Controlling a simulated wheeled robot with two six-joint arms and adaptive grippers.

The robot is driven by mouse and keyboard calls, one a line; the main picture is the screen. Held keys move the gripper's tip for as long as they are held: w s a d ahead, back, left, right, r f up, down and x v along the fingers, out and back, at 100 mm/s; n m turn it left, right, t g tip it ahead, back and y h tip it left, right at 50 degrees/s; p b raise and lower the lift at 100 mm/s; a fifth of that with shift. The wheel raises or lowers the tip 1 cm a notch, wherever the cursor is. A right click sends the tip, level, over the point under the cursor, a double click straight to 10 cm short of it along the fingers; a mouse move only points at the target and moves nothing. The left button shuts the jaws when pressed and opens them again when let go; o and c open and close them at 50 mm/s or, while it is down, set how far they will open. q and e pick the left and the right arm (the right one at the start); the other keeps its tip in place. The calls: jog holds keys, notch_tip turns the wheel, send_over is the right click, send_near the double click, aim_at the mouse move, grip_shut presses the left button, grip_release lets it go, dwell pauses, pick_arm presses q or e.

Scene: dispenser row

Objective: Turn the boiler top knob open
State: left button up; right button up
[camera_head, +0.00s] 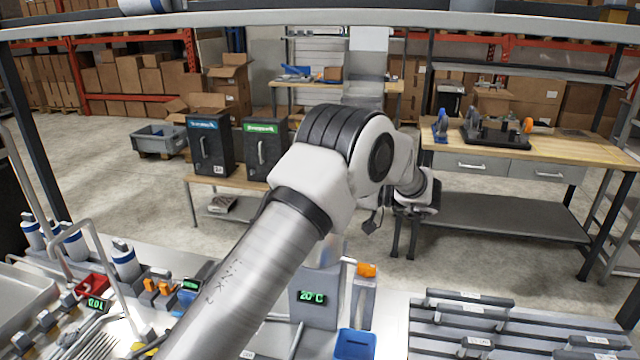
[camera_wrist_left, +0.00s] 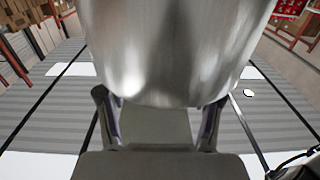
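A grey unit with a green "20°C" display (camera_head: 312,297), which looks like the boiler, stands at the counter's lower middle. My left arm hides part of it. An orange piece (camera_head: 366,270), possibly its top knob, sits on a grey post at its right; I cannot tell how far it is turned. My left gripper (camera_head: 404,245) hangs fingers down, above and right of the orange piece in the head view. In the left wrist view its fingers (camera_wrist_left: 160,130) are apart, with a large shiny metal body (camera_wrist_left: 165,55) above them; I cannot tell what that is. My right gripper is out of view.
A blue container (camera_head: 355,344) stands below the orange piece. A ribbed grey rack (camera_head: 460,318) lies to its right. Taps, bottles and a red tray (camera_head: 91,286) crowd the left counter. A shelf bar (camera_head: 560,30) crosses above. Two black boxes stand on a table behind.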

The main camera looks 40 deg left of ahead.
pick_arm(q)
jog(key=shift+r, duration=0.1)
notch_tip(320, 180, up, 10)
jog(key=shift+f, duration=0.1)
dwell(0.3)
dwell(0.4)
